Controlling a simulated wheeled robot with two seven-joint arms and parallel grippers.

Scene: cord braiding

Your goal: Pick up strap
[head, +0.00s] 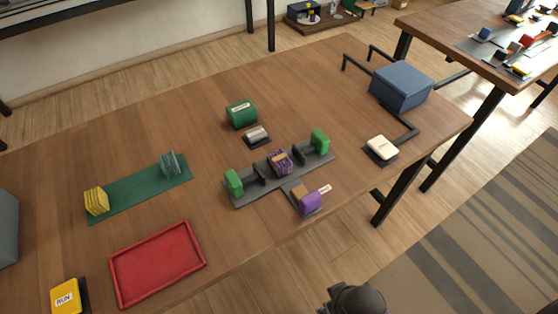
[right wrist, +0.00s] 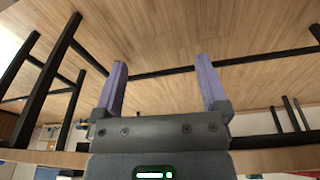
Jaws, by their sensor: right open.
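No plain strap stands out, and I cannot tell which item is the strap. In the head view a dark purple, patterned bundle (head: 280,162) sits in the middle of a grey fixture (head: 245,195) with green end blocks. A purple and tan piece (head: 309,201) with a white tag lies on the fixture's near arm. A yellow ribbed bundle (head: 96,201) and a grey-teal ribbed bundle (head: 172,164) stand on a green mat (head: 135,188). My right gripper (right wrist: 160,68) is open and empty in the right wrist view, its purple fingers apart. My left gripper is not in view.
A red tray (head: 158,264) and a yellow RUN block (head: 66,297) are at the near left. A green block (head: 241,115) and small white-topped block (head: 257,135) stand behind the fixture. A blue box (head: 401,86) and white pad (head: 381,148) are at right. The table's back left is clear.

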